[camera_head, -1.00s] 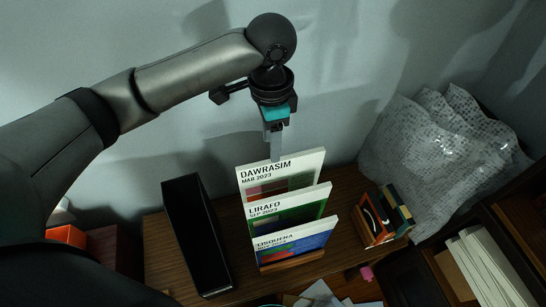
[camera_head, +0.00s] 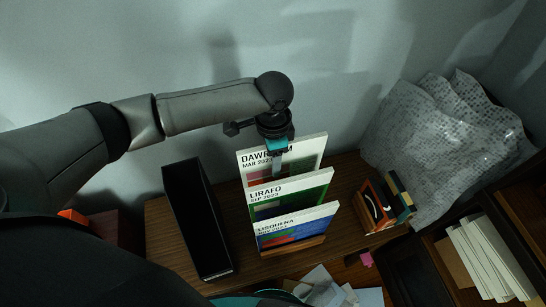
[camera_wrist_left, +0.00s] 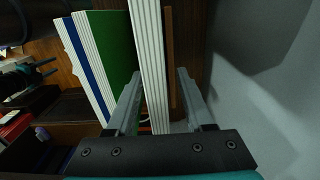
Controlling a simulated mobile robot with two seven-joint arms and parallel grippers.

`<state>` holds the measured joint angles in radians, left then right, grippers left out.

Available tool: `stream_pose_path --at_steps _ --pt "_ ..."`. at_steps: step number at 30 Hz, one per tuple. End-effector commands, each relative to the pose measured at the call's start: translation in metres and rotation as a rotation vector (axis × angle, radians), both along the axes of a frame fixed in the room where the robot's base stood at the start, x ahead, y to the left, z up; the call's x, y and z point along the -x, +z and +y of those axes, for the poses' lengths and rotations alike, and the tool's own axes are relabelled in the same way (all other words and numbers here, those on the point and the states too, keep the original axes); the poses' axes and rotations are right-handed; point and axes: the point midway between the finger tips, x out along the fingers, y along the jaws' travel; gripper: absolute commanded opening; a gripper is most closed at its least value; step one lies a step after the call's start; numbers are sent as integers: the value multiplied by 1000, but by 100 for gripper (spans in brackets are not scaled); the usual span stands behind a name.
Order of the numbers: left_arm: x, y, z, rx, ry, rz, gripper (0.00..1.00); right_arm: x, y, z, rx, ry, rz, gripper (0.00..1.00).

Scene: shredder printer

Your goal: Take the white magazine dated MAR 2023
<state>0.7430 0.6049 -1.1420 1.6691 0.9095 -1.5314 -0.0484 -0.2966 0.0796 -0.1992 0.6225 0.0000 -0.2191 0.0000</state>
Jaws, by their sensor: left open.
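The white magazine (camera_head: 311,148) headed DAWRASIM, MAR 2023 stands upright at the back of a row of three. My left gripper (camera_head: 277,169) is over its top edge, pointing down, and covers part of its title. In the left wrist view the open fingers (camera_wrist_left: 157,105) stand on either side of a white magazine edge (camera_wrist_left: 147,50), with visible room between the fingers. Whether either finger touches it cannot be told. The LIRAFO, SEP 2023 magazine (camera_head: 315,190) stands in front, and the LISQUENA magazine (camera_head: 297,230) in front of that.
A tall black box (camera_head: 197,220) stands left of the magazines on the wooden desk (camera_head: 160,232). A small wooden holder (camera_head: 377,212) is at the right, with a crumpled grey bag (camera_head: 430,140) behind it. The wall (camera_head: 330,50) is close behind the row.

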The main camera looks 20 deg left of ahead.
Motion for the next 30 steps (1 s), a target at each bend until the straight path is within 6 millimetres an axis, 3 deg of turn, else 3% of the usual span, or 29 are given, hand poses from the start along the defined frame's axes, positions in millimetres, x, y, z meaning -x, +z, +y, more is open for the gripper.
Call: stream_pose_path --at_steps 3,17,30 --pt "0 0 0 0 0 0 51 1 0 0 0 0 2 50" --pt "0 1 0 0 0 0 0 5 0 0 1 0 8 50" --pt "0 1 0 1 0 -1 0 5 0 0 0 1 9 50"
